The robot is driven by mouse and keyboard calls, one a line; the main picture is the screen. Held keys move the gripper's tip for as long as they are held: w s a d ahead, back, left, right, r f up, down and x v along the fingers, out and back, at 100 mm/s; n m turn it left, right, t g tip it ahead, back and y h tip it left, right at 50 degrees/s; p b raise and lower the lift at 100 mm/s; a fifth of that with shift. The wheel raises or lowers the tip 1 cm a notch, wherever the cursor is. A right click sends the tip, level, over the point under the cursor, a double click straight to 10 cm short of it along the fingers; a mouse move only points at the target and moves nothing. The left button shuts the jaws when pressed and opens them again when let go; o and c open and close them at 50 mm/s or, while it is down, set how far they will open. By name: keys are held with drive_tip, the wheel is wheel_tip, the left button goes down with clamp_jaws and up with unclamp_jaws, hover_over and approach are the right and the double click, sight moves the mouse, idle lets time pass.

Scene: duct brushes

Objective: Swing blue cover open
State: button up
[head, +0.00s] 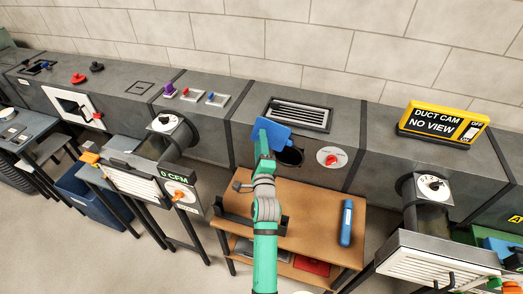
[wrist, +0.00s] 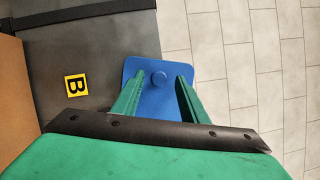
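The blue cover (head: 277,135) is a flat plate on the front of the middle duct section, beside and above a dark round opening (head: 291,157). Part of it is hidden behind my gripper. In the wrist view the blue cover (wrist: 160,112) faces me, with a round blue knob (wrist: 159,78) on it. My gripper (head: 262,128) is at the cover's left part. In the wrist view the fingers of my gripper (wrist: 164,76) stand apart, with the knob between or just past their tips. I cannot tell whether they touch the cover.
A wooden table (head: 320,210) stands below, with a blue cylinder (head: 346,222) on its right side. A red knob on a round plate (head: 331,157) is right of the opening. A vent grille (head: 298,115) lies on the duct top. A yellow label (wrist: 76,85) marks the duct.

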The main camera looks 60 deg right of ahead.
drive_tip(key=v, duration=1)
drive_tip(key=shift+a, duration=0.2)
